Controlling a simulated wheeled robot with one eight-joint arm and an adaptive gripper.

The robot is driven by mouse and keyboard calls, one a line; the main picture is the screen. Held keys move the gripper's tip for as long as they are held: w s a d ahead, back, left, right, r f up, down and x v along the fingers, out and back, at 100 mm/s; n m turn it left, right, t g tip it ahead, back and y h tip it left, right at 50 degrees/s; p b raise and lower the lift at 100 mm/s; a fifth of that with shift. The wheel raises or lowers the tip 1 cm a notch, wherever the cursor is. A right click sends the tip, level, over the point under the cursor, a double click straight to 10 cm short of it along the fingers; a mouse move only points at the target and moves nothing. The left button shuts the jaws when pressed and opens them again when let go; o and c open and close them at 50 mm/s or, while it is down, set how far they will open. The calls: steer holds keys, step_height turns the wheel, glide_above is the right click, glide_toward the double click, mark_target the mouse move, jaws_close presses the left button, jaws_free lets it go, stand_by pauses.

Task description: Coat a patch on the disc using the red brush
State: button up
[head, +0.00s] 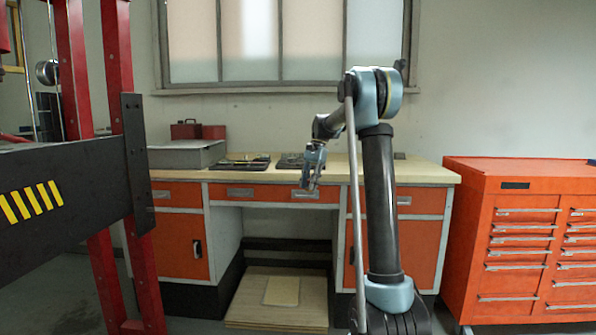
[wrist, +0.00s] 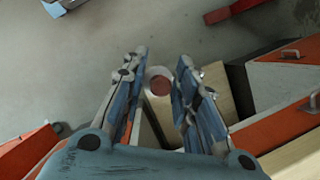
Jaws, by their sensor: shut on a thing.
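My gripper (head: 313,166) hangs in front of the workbench, at about the height of its top in the head view. In the wrist view my gripper (wrist: 160,76) has its two blue-grey fingers on either side of a pale, round-bodied thing with a dark red round end, which I take to be the red brush (wrist: 160,84). It is held between the fingers, its red end facing the camera. Its far end is hidden. In the head view the brush is too small to make out. I cannot pick out the disc in either view.
The workbench (head: 330,172) has a wooden top and orange fronts. On it are a grey tray (head: 188,153), a dark mat with small tools (head: 240,163) and a red box (head: 186,130). A red press frame (head: 120,70) stands left, an orange tool cabinet (head: 520,180) right.

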steer(key=w+d+f+n, duration=0.2)
steer(key=d+f, duration=0.4)
steer(key=f, duration=0.2)
steer(key=w+d+f+n+g+h, duration=0.1)
steer(key=w+d+f+n, duration=0.1)
steer(key=d+f, duration=0.4)
step_height(320, 180, down, 3)
steer(key=shift+w+n+h, duration=0.3)
steer(key=shift+w+n, duration=0.1)
steer(key=shift+w, duration=0.15)
steer(key=shift+s, duration=0.1)
